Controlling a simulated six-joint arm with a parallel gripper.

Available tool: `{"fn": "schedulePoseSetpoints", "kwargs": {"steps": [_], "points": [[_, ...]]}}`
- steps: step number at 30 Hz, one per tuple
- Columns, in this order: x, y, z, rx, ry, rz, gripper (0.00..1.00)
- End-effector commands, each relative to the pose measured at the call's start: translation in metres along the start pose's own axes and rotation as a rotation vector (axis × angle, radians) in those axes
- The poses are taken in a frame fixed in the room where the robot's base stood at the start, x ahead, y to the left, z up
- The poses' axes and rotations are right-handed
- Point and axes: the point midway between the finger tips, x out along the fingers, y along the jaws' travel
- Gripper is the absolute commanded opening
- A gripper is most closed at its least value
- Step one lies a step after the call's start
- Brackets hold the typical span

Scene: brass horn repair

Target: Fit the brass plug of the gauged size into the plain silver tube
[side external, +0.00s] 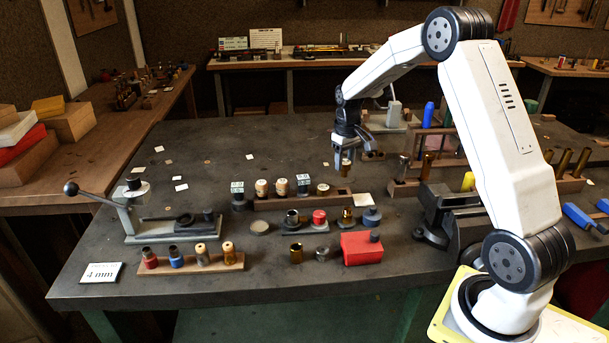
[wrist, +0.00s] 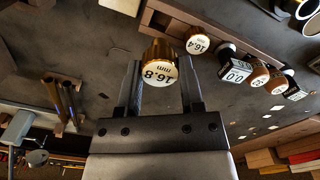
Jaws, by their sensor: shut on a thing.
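My gripper (wrist: 162,66) is shut on a brass plug (wrist: 157,50) whose white face reads 16.8 mm. In the side view my gripper (side external: 346,157) holds the plug (side external: 346,168) upright in the air, above and behind the wooden plug rack (side external: 335,199). Another brass plug (wrist: 197,40), marked 16.4, sits in the rack in the wrist view. I cannot tell which piece is the plain silver tube.
Several collared pieces stand in a front wooden strip (side external: 200,262). A red block (side external: 361,248) lies near the front edge. A lever press (side external: 135,215) stands at the left and a dark vise (side external: 440,215) at the right. The bench (side external: 200,200) behind the press is mostly clear.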

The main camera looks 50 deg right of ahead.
Motion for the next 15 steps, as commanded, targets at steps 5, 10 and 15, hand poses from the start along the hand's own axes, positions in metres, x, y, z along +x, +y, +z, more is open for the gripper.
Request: {"fn": "schedulePoseSetpoints", "kwargs": {"steps": [5,10,15], "points": [[-0.001,-0.003,-0.001,-0.008,0.001,0.000,0.00],[-0.004,-0.021,-0.003,-0.056,0.002,0.000,0.00],[-0.009,-0.059,-0.004,-0.158,0.001,0.000,0.00]]}}
